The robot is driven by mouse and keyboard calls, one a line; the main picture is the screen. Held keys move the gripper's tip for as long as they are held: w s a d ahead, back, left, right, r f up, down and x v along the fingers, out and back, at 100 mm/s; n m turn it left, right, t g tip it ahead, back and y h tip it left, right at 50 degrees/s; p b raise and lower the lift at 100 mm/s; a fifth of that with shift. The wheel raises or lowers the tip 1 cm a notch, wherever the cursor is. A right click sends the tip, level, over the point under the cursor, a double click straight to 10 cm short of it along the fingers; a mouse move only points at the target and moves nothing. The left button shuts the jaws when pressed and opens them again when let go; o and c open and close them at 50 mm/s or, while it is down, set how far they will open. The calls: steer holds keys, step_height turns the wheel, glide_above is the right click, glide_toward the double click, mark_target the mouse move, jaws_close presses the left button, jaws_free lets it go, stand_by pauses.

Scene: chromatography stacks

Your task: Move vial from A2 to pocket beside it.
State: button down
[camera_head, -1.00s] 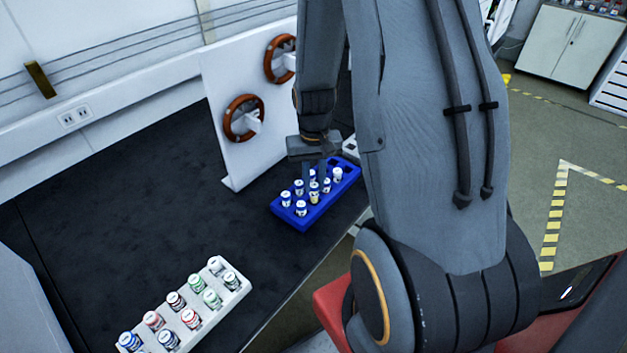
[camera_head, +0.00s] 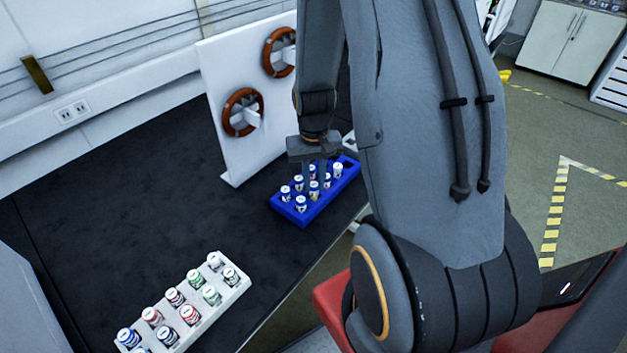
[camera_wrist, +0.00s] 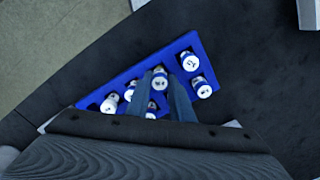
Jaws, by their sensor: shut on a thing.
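A blue rack (camera_head: 325,200) stands on the dark bench and holds several white-capped vials. My gripper (camera_head: 315,185) points down over the rack's middle. Its two fingers are shut on one vial (camera_wrist: 160,76), whose white cap shows between the fingertips in the wrist view. The held vial is at or just above the rack; I cannot tell if its base is inside a pocket. Other vials stand close by on both sides, such as one at the rack's end (camera_wrist: 202,90). The slot labels are not readable, and the fingers hide part of the rack.
A white rack (camera_head: 240,292) with several coloured vials stands at the bench's front. A white upright panel (camera_head: 218,80) with two brown rings (camera_head: 243,112) rises behind the blue rack. Bare dark bench (camera_head: 130,200) lies to the left.

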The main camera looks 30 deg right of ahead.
steer(key=shift+f, duration=0.3)
steer(key=c, duration=1.1)
jaws_free()
steer(key=shift+r+p, duration=2.85)
steer(key=shift+r, duration=0.7)
steer(key=s+a+r+n+b, duration=0.1)
steer(key=s+a+r+b, duration=0.1)
steer(key=a, duration=0.2)
steer(key=s+a+r+n+t+b, duration=0.1)
steer(key=s+a+r+b, duration=0.1)
steer(key=s+a+r, duration=0.1)
steer(key=s+a+r+n+b, duration=0.1)
steer(key=s+a+r+b, duration=0.1)
steer(key=a, duration=0.4)
steer(key=shift+s+r+n+b, duration=0.2)
steer(key=shift+r+n+b, duration=0.1)
steer(key=shift+n+b, duration=0.1)
